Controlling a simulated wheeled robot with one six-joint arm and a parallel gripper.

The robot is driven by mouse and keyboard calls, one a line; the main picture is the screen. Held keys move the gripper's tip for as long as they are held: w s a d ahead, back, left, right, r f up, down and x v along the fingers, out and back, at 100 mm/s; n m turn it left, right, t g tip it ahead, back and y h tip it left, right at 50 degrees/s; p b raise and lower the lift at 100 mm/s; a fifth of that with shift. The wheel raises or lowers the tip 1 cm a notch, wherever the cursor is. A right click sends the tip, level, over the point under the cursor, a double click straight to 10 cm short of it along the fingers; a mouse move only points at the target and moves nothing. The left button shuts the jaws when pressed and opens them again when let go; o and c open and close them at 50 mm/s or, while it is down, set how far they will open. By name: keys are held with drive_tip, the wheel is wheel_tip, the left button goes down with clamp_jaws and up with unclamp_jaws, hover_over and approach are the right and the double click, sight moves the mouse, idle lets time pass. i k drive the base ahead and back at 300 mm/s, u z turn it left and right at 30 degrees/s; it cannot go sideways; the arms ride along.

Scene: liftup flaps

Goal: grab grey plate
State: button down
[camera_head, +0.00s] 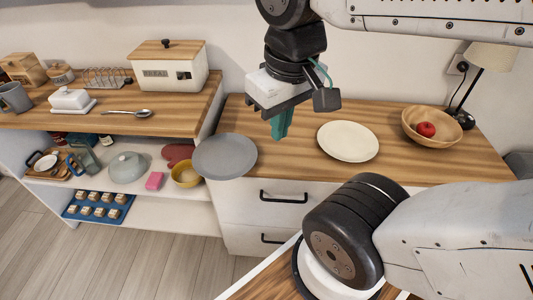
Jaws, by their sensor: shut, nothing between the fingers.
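The grey plate (225,156) is a round flat disc at the left end of the lower wooden counter. Its left side and near edge reach past the counter's edges. My gripper (279,132) points down above the counter, to the right of the grey plate and apart from it. Its teal fingers are together and hold nothing. A cream plate (348,141) lies on the counter to the right of my gripper.
A wooden bowl (431,127) with a red apple (426,129) and a lamp (489,61) stand at the right. The higher counter (130,120) at left holds a bread box (168,66), a butter dish (71,100) and a spoon (128,113). Drawers with black handles (283,197) lie below.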

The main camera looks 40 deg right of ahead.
sight(222, 155)
drive_tip(key=z, duration=0.8)
drive_tip(key=k, duration=0.5)
drive_tip(key=u, duration=1.05)
